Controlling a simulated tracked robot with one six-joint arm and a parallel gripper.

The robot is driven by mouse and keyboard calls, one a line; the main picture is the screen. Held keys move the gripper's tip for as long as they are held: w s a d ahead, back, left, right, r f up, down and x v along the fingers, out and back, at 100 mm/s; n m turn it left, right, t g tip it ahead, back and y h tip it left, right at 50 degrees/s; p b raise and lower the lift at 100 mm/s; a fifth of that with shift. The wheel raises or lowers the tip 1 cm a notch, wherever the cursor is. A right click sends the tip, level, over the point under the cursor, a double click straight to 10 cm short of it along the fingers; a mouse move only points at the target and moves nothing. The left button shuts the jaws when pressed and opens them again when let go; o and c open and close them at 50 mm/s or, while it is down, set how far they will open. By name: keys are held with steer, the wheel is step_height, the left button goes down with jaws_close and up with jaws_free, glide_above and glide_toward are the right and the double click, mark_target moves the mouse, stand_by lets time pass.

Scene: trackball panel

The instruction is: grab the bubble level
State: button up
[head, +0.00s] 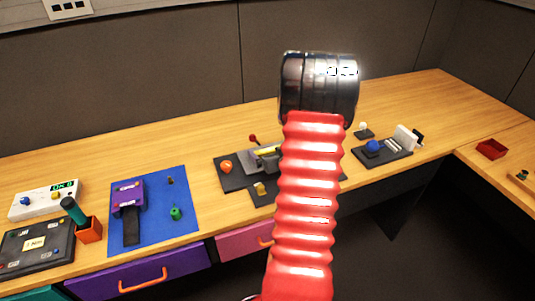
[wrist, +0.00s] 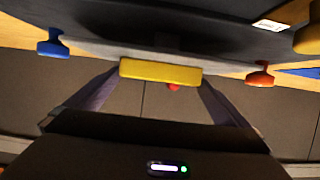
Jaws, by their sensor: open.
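A yellow bar (wrist: 160,72), which looks like the bubble level, lies across the middle of the wrist view. In the head view a yellow bar (head: 267,151) shows partly on a grey fixture on the dark panel (head: 233,178), just left of my red arm. My gripper (wrist: 159,80) is open, with one finger near each end of the bar. I cannot tell whether the bar is between the fingertips or just beyond them; no contact is clear.
A blue knob (wrist: 53,45) shows left in the wrist view. A trackball panel (head: 382,153) is to the right, a blue mat (head: 155,235) to the left.

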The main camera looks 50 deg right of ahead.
steer(key=shift+x, duration=1.35)
steer(key=shift+c, duration=0.3)
steer(key=c, duration=0.8)
steer(key=shift+r, duration=0.1)
steer(key=shift+r, duration=4.95)
